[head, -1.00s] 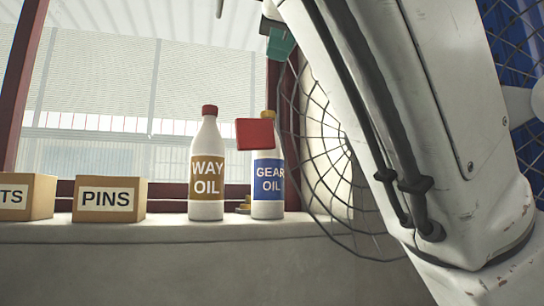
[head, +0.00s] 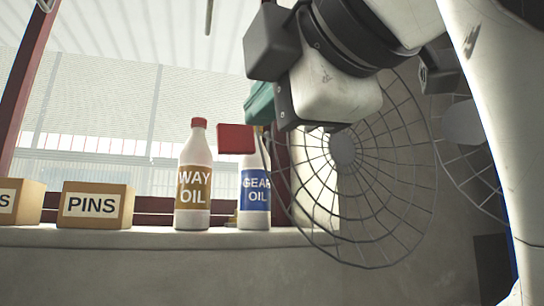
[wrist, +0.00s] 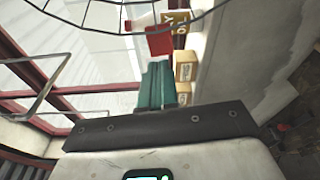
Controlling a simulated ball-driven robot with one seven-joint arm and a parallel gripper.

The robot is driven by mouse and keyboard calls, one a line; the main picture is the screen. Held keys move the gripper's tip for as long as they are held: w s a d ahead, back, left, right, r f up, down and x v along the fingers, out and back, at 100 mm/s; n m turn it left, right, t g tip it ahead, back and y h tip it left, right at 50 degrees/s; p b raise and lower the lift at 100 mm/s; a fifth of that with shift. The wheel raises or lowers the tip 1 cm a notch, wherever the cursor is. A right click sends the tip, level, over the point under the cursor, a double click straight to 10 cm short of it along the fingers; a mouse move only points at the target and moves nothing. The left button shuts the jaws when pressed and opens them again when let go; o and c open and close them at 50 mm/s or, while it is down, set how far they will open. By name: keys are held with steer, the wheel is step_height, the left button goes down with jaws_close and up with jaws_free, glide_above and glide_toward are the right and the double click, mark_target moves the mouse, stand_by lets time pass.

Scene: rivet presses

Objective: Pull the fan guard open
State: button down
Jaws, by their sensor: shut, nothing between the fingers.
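The fan guard (head: 343,150) is a round wire cage with a grey hub, right of the bottles in the head view. Part of its wire rim (wrist: 122,34) crosses the top of the wrist view. A red block (head: 236,139) shows at the guard's left side; how it joins the wires is unclear. It also shows in the wrist view (wrist: 159,39). My gripper (head: 257,115) has teal fingers, shut and empty, just above and right of the red block in the picture. In the wrist view the fingertips (wrist: 155,66) point toward the red block; contact cannot be told.
A second wire cage with a grey hub (head: 463,122) is at the right, partly behind my arm. A way oil bottle (head: 193,180), a gear oil bottle (head: 255,205) and a pins box (head: 96,205) stand on the sill (head: 120,240) before the window.

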mark_target(232, 136)
steer(key=p+x, duration=0.1)
steer(key=x, duration=0.5)
steer(key=shift+w+a, duration=0.2)
steer(key=shift+w, duration=0.05)
steer(key=shift+w, duration=0.1)
